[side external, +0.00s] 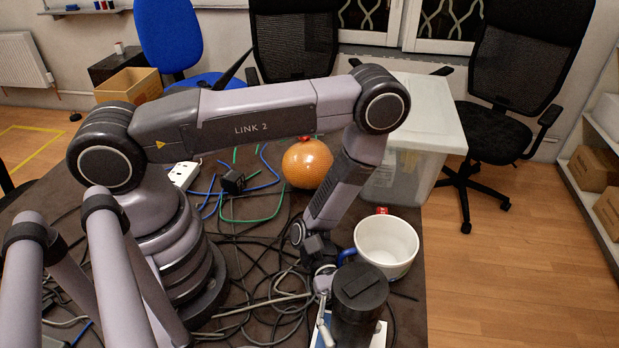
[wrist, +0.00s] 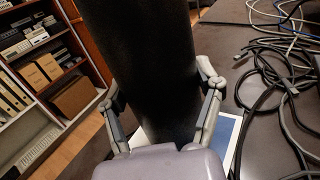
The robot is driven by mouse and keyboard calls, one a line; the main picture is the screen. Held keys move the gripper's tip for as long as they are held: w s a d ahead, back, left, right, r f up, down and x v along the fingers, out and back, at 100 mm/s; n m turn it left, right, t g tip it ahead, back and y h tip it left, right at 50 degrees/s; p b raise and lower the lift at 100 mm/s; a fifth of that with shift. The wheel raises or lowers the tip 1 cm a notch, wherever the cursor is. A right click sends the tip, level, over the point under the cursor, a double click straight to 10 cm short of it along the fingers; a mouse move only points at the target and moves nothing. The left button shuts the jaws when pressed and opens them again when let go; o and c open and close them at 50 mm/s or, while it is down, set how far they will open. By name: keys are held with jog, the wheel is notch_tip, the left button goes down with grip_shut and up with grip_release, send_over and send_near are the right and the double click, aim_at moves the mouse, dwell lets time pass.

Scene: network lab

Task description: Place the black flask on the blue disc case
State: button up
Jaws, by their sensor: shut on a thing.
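The black flask (side external: 360,296) is upright at the table's front right part in the side view. It fills the middle of the wrist view (wrist: 150,60). My gripper (side external: 326,290) is shut on it from the left; its fingers (wrist: 160,95) lie on either side of the flask in the wrist view. The flask hides most of the case. I cannot tell whether its base touches the case.
A white mug (side external: 386,247) with a blue handle stands close behind the flask. An orange ball (side external: 307,165) and a clear storage box (side external: 412,165) are farther back. Tangled cables (side external: 262,285) cover the table left of the flask. The table's right edge is near.

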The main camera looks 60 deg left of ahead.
jog(key=o, duration=1.2)
jog(key=shift+f, duration=0.1)
jog(key=shift+o, duration=0.2)
